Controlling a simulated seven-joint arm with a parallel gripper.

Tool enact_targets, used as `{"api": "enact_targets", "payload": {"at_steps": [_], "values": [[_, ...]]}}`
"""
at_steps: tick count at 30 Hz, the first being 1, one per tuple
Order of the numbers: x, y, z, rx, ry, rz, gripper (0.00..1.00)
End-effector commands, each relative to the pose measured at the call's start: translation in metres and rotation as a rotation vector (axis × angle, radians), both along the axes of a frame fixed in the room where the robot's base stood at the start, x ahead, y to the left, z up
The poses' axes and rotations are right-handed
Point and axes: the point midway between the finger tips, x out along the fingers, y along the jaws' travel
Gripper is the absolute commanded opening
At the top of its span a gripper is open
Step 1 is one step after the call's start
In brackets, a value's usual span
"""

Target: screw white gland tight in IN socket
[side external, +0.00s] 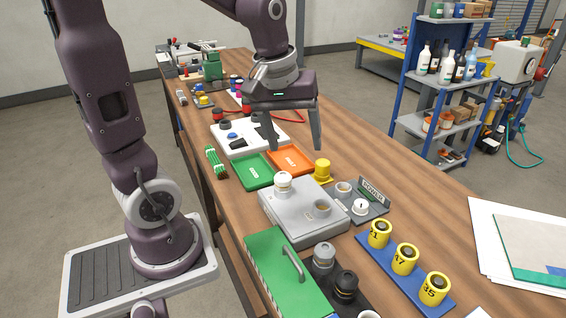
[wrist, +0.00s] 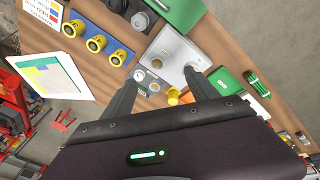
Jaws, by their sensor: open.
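A grey box (side external: 300,212) stands on the bench with two round fittings on top. A white gland (side external: 283,182) stands upright at the box's far left; how deep it sits in its socket cannot be told. An empty-looking round socket (side external: 322,206) is at the box's right; the small label beside it is too small to read surely. In the wrist view the box (wrist: 172,46) is partly behind a finger. My gripper (side external: 294,149) is open and empty, above and beyond the box, apart from the gland. It also shows in the wrist view (wrist: 163,74).
A grey holder (side external: 378,209) with a white round part stands right of the box, a yellow part (side external: 322,170) behind it. Green (side external: 254,172) and orange (side external: 291,160) trays lie beyond. A green handled cover (side external: 280,275), dark fittings and yellow numbered cups (side external: 405,259) are nearer.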

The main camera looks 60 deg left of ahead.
Motion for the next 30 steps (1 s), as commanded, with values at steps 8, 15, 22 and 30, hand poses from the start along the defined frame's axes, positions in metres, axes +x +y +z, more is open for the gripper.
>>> {"api": "enact_targets", "payload": {"at_steps": [8,15,22,30], "values": [[0.048,0.124,-0.121,-0.132,0.193,0.768,0.68],[0.047,0.140,-0.160,-0.142,0.220,0.881,0.68],[0.047,0.139,-0.201,-0.143,0.219,0.878,0.68],[0.048,0.139,-0.213,-0.142,0.215,0.875,0.68]]}}
